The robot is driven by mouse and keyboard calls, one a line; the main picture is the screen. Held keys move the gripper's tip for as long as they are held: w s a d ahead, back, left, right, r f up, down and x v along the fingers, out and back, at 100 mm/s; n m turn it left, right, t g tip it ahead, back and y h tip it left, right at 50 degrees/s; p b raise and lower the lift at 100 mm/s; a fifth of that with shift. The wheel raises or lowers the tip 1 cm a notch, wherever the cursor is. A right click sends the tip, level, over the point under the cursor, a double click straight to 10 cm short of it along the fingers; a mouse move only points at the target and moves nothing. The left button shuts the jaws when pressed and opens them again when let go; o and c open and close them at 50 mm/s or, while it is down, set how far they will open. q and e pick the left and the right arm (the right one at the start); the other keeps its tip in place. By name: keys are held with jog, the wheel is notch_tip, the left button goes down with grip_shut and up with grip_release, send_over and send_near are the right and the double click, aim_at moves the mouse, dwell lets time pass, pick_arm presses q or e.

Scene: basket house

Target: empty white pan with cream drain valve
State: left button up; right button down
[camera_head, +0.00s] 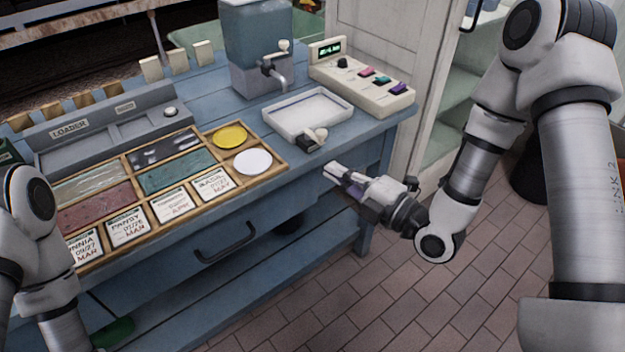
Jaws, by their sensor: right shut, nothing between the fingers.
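The white pan (309,111) is a shallow tray on the blue bench, below the tap of a water tank. Its cream drain valve (320,134) is a small knob at the pan's front edge, beside a dark fitting. Whether liquid stands in the pan is hard to tell. My right gripper (332,170) is in front of the bench edge, a little below and right of the valve and apart from it. It is shut and empty, pointing left. My left arm shows at the left edge, but its gripper is out of view.
The tank (257,45) with its tap (273,70) stands behind the pan. A cream control box (360,78) with coloured switches is right of it. A wooden tray (213,199) of seed packets and coloured compartments fills the bench's left. Open brick floor (400,310) lies in front.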

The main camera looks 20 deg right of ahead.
aim_at(319, 140)
jog(key=w+d+p+x, duration=0.1)
jog(key=x, duration=1)
jog(key=d, duration=0.4)
jog(key=shift+d+f, duration=0.15)
jog(key=shift+f, duration=0.05)
pick_arm(q)
jog(key=shift+w+d+r, duration=0.1)
jog(key=shift+w+d, duration=0.05)
jog(key=shift+w, duration=0.1)
